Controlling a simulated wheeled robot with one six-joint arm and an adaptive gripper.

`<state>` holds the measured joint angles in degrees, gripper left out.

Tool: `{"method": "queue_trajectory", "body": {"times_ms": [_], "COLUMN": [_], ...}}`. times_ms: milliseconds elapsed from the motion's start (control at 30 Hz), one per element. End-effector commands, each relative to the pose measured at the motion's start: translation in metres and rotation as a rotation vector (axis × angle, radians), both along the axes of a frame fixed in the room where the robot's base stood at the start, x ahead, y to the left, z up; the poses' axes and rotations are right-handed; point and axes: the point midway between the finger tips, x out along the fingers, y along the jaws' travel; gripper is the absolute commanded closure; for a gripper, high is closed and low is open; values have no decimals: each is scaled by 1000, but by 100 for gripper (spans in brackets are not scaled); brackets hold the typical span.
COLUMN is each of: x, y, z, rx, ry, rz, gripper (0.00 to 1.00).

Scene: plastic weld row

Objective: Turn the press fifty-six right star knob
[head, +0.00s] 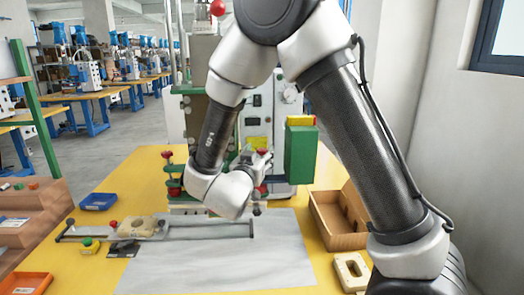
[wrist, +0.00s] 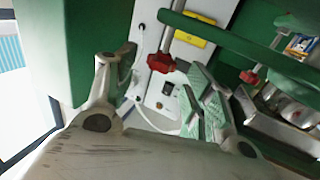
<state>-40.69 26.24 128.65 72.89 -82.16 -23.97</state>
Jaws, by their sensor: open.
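The press (head: 256,118) is a pale machine with green parts at the back of the yellow table. A red star knob (head: 262,153) shows at its right side, close to my gripper (head: 254,162). My gripper (wrist: 163,76) is open and empty there, and I see no contact with the knob. A second red knob (wrist: 249,77) lies further right. Another red knob (head: 167,154) is at the press's left side. My arm hides part of the press.
A green box-shaped part (head: 300,155) stands right of my gripper. An open cardboard box (head: 335,240) and a cream block (head: 351,272) lie at the right. A blue tray (head: 98,201) and a rail (head: 190,233) lie left. The grey mat (head: 220,268) is mostly clear.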

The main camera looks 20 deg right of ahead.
Motion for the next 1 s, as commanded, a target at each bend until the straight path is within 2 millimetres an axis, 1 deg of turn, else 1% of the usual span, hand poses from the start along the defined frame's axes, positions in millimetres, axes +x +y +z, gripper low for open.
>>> {"method": "queue_trajectory", "body": {"times_ms": [100, 233, 367, 567, 600, 667, 700, 833, 1000], "x": [17, 29, 35, 35, 35, 35, 35, 35, 34], "y": [-11, -18, -20, -20, -20, -20, -20, -20, -21], "z": [0, 0, 0, 0, 0, 0, 0, 0, 0], "rx": [0, 1, 0, 1, 1, 1, 1, 1, -2], "ry": [0, -1, -1, -1, -1, -1, -1, -1, 0], "rz": [-3, -1, 1, 2, 2, 2, 2, 2, 29], "gripper": [47, 47, 47, 47, 51, 62, 69, 92, 93]}}
